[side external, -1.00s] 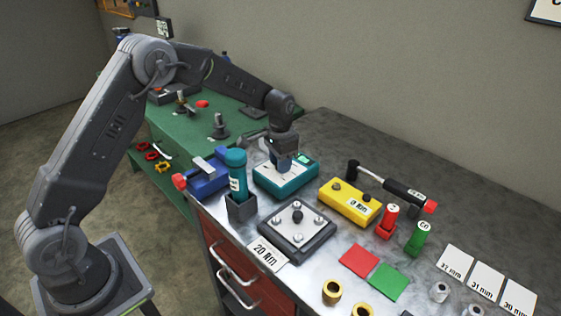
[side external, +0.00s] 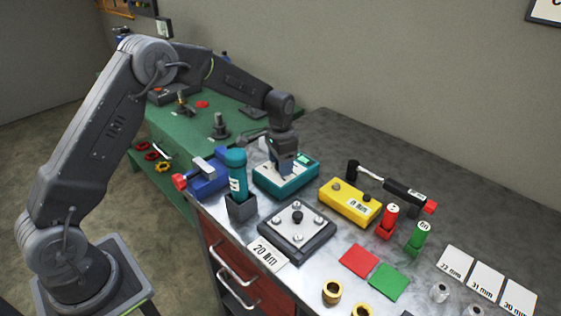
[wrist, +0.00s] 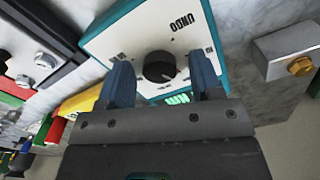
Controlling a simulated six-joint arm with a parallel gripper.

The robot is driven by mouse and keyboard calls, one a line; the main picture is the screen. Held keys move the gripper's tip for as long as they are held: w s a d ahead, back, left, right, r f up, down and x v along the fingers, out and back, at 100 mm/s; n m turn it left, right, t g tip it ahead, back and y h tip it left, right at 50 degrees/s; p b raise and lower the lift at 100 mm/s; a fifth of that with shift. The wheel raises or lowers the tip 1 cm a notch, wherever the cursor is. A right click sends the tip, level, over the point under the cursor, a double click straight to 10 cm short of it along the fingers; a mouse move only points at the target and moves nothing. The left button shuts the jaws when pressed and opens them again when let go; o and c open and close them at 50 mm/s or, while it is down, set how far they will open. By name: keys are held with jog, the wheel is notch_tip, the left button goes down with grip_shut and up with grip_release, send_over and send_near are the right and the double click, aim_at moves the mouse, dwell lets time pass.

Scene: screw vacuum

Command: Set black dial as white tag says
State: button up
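The black dial (wrist: 159,67) sits on the white top of a teal box (wrist: 103,24); it is round with a light pointer mark. In the wrist view my gripper (wrist: 161,64) is open, its two blue fingers on either side of the dial with gaps between. In the side external view my gripper (side external: 287,167) is low over the teal box (side external: 272,185) and hides the dial. The white tag (side external: 267,251) lies at the table's front edge and appears to read 20 Nm. "UNDO" is printed on the box top; other markings are too small to read.
A teal-handled tool (side external: 237,172) stands upright in a dark holder left of the grey screw plate (side external: 322,236). A blue vise (side external: 210,177) is to the left. A yellow box (side external: 335,204) and a black-handled wrench (side external: 401,191) are to the right.

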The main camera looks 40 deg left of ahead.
jog(key=shift+r, duration=0.1)
notch_tip(320, 180, up, 14)
dwell(0.6)
jog(key=shift+s, duration=0.1)
jog(key=s+d+r+n+t, duration=0.15)
jog(key=s+r, duration=0.35)
jog(key=s, duration=0.6)
jog(key=s+d+r+n+t, duration=0.1)
jog(key=s+d+r+t, duration=0.25)
jog(key=s, duration=0.85)
jog(key=s+f+n, duration=0.1)
jog(key=s+f, duration=0.1)
jog(key=s, duration=0.6)
jog(key=shift+s+d+f+t, duration=0.15)
jog(key=shift+d+f+t, duration=0.05)
jog(key=shift+f+t, duration=0.15)
